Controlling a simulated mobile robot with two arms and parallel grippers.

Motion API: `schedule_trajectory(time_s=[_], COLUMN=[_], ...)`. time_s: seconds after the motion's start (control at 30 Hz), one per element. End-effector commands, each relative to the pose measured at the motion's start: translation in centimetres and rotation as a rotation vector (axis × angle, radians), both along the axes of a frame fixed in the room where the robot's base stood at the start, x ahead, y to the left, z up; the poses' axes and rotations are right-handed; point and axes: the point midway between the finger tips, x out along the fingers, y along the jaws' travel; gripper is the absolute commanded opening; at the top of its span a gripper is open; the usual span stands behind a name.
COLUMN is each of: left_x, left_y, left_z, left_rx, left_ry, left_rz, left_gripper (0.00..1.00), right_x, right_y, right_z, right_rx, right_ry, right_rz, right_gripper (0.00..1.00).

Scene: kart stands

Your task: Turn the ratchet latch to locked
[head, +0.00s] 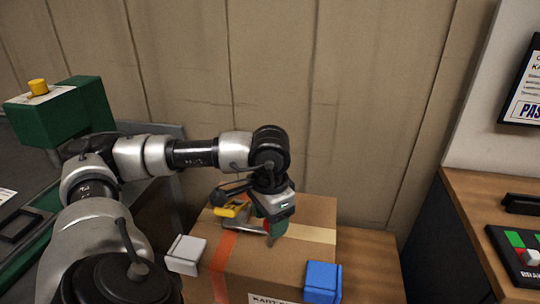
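A cardboard box (300,262) stands on a wooden surface, with an orange strap (222,262) over its top. A yellow piece (232,209) with dark and grey metal parts sits on the box top by the strap; it looks like the ratchet latch. My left gripper (270,238) points down over the box top, just right of the yellow piece. A grey bar (250,230) reaches from the latch towards its fingers. I cannot tell whether the fingers touch or grip it, as the gripper and arm hide part of this. My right gripper is not in view.
A green housing with a yellow knob (38,87) stands at the left. A wooden counter (478,225) with a button panel is at the right. A panelled wall closes off the back.

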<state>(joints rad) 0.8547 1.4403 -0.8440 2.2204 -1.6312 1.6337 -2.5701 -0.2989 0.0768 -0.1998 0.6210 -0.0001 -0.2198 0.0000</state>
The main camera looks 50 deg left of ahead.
Motion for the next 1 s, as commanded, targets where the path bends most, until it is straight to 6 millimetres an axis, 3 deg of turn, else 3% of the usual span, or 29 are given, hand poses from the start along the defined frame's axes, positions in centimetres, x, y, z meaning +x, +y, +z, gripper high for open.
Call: schedule_trajectory(time_s=[0.27,0.7,1.0], left_x=[0.0,0.1,0.0], left_y=[0.0,-0.1,0.0], left_z=[0.9,9.2,10.8], left_rx=[-0.001,-0.002,0.0], left_ry=[0.0,-0.004,0.0], left_rz=[0.001,0.0,0.0], left_gripper=[0.55,0.55,0.55], right_x=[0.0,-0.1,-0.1], right_y=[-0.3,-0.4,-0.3], right_z=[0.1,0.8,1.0], right_rx=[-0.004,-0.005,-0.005], right_ry=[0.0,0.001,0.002], right_rz=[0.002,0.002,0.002], right_gripper=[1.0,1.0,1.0])
